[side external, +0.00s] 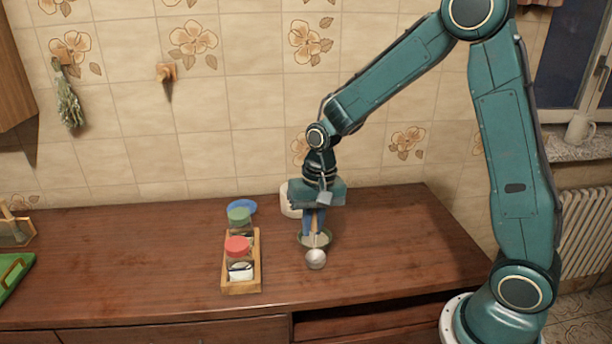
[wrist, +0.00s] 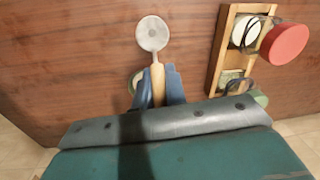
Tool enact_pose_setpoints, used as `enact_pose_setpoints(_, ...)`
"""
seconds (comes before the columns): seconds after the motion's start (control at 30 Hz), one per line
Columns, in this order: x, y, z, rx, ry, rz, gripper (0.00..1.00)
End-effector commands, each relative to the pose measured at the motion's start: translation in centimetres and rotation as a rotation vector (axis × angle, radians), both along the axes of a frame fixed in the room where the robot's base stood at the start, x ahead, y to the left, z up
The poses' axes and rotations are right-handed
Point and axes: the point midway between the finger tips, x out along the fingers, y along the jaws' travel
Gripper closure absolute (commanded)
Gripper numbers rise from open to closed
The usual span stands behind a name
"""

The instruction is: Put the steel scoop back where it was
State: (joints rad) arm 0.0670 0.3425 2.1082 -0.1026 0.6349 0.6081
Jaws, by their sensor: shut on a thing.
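The steel scoop (side external: 316,260) has a round metal bowl and a light wooden handle. My gripper (side external: 314,228) points down and its blue fingers are shut on the handle. In the wrist view the scoop's bowl (wrist: 152,33) sticks out beyond the blue fingers (wrist: 158,88), with the wooden handle between them. A small bowl (side external: 303,238) with pale contents stands on the counter behind the scoop, partly hidden by my gripper. I cannot tell how far the scoop is above the counter.
A green board (side external: 12,274) lies far left. The counter's front middle and right are clear.

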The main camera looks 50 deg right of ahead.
Motion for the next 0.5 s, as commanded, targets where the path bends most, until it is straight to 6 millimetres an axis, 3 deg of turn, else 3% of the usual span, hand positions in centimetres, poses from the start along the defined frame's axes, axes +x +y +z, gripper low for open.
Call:
enact_pose_setpoints(0.23, 0.0, 0.0, -0.6, 0.001, 0.001, 0.0, 1.0)
enact_pose_setpoints(0.5, -0.1, 0.0, -3.5, 0.0, 0.002, 0.0, 1.0)
